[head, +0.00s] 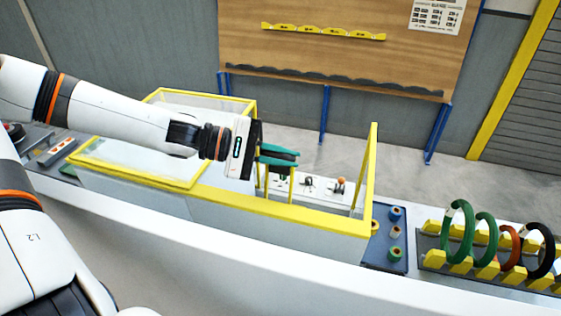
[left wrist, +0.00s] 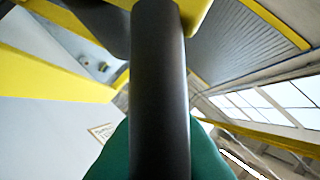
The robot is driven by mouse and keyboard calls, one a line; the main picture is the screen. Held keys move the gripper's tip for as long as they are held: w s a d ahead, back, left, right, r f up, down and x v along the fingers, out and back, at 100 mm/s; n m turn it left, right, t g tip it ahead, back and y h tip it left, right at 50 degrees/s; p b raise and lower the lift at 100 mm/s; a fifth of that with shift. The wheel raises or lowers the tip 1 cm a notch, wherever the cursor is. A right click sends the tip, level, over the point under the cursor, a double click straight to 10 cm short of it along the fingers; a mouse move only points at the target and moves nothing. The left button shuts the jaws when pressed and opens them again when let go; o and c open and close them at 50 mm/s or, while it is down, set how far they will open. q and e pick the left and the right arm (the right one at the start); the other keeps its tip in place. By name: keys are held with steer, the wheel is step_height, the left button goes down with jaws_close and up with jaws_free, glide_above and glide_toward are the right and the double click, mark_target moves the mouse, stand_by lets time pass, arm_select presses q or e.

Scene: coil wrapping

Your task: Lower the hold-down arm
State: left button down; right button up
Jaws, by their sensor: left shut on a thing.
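My left gripper (head: 281,155), with green fingers, is over the yellow-framed machine in the head view. It is shut on a thick black bar (left wrist: 159,90), which fills the middle of the left wrist view, with a green finger (left wrist: 108,155) behind it. The bar's upper end meets a yellow part (left wrist: 196,12); it looks like the handle of the hold-down arm. In the head view the grip hides most of the bar, and the hold-down arm's own tilt cannot be told. My right gripper is not in view.
The machine's yellow guard frame (head: 300,211) surrounds the work area, with an upright yellow edge (head: 368,170) right of my gripper. Small knobs (head: 308,184) sit behind. A dark tray (head: 384,248) with small rolls and a yellow rack (head: 433,258) with coloured coils stand farther right.

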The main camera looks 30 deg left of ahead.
arm_select(q)
steer(key=w+a+f+n, duration=0.1)
steer(key=w+a+f, duration=0.1)
steer(key=w, duration=0.8)
steer(key=shift+a+f+p, duration=0.3)
steer(key=shift+f+p, duration=0.1)
steer(key=shift+f, duration=0.2)
steer(key=c, duration=1.6)
jaws_free()
steer(key=shift+o, duration=0.6)
steer(key=shift+w+f, duration=0.1)
steer(key=shift+a, duration=0.1)
steer(key=v, duration=1.2)
steer(key=shift+w, duration=0.15)
